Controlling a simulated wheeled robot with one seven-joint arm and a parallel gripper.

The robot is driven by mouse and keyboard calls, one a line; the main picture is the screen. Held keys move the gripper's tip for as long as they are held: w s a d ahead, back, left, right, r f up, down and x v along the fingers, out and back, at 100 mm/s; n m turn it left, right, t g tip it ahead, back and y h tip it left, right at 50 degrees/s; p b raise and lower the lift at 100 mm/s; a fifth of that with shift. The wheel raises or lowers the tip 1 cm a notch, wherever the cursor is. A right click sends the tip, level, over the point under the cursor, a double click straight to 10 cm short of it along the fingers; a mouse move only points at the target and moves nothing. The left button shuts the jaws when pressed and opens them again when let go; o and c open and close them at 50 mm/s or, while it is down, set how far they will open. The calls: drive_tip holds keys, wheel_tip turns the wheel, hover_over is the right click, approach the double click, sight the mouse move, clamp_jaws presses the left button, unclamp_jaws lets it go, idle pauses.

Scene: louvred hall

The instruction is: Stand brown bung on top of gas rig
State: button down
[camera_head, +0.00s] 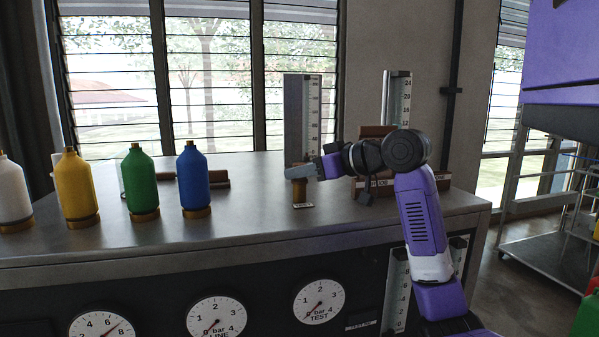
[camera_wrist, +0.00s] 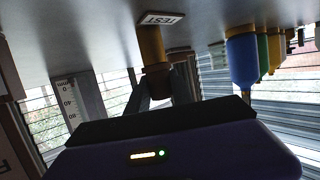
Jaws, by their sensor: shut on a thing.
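The gas rig is a grey-topped bench (camera_head: 245,225) with dials along its front. A short brass post (camera_head: 300,190) stands on it behind a small label, which reads TEST in the wrist view (camera_wrist: 160,18). My gripper (camera_head: 299,171) is at the top of this post, reaching in from the right. It is shut on the brown bung (camera_wrist: 156,82), which shows between the fingers in the upside-down wrist view. The bung lines up with the brass post (camera_wrist: 151,45) and looks to meet its top; I cannot tell whether it bears on it. In the head view the fingers mostly hide the bung.
White, yellow (camera_head: 75,188), green (camera_head: 141,185) and blue (camera_head: 194,182) bottles stand on the left of the top. Upright scales (camera_head: 312,115) stand behind my gripper, with a brown block (camera_head: 377,131) behind my arm. A wire trolley (camera_head: 545,245) stands at the right. The top's front middle is clear.

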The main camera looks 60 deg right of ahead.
sight(301, 164)
drive_tip(key=shift+r, duration=0.2)
drive_tip(key=shift+r+p, duration=2.9)
drive_tip(key=shift+r, duration=0.45)
drive_tip(key=shift+f, duration=0.1)
